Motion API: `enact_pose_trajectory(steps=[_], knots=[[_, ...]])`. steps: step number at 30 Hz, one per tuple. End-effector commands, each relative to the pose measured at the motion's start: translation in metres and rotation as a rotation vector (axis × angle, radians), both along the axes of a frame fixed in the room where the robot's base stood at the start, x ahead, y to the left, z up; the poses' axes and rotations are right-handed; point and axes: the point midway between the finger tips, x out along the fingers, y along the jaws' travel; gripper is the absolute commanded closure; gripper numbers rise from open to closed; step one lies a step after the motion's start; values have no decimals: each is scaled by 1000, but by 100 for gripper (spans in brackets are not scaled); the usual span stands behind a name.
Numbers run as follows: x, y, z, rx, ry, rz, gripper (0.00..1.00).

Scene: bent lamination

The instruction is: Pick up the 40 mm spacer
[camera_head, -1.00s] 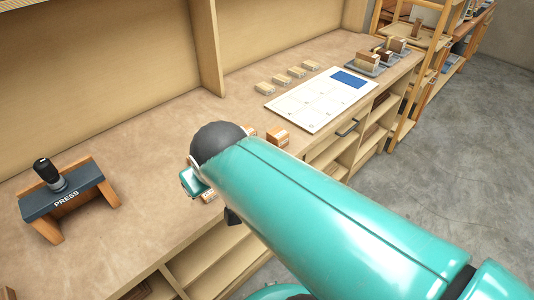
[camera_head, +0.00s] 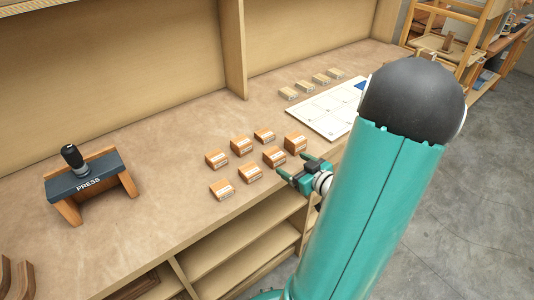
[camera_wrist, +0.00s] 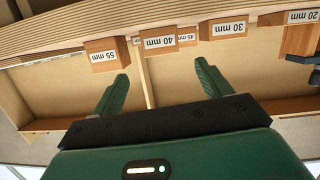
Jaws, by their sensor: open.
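The 40 mm spacer is an orange-brown block with a white label. In the wrist view the 40 mm spacer (camera_wrist: 157,42) shows upside down, beyond and between my fingertips. By the order of the row, it looks to be the second block from the right in the front row in the head view (camera_head: 274,157). My gripper (camera_head: 295,166) is open and empty at the bench's front edge, just short of the front row. Its two green fingers also show in the wrist view (camera_wrist: 161,71), apart from the spacer.
The 55 mm block (camera_wrist: 103,54) and 30 mm block (camera_wrist: 228,29) flank it; the 45 mm block (camera_wrist: 186,38) is behind. A press (camera_head: 88,182) stands left. A white board (camera_head: 328,108) lies right. Bare bench lies between the press and the blocks.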

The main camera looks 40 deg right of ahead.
Motion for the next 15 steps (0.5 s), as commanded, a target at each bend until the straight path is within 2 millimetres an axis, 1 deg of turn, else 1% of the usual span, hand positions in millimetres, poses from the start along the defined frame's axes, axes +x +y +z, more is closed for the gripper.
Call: enact_pose_trajectory(steps=[1,3,6,8,15], knots=[[-10,-1,-3,26,-38,3,22],[-17,0,-4,48,-80,13,22],[-18,0,-4,62,-110,23,22],[-11,1,-4,62,-115,27,22],[34,-3,-11,62,-113,30,22]])
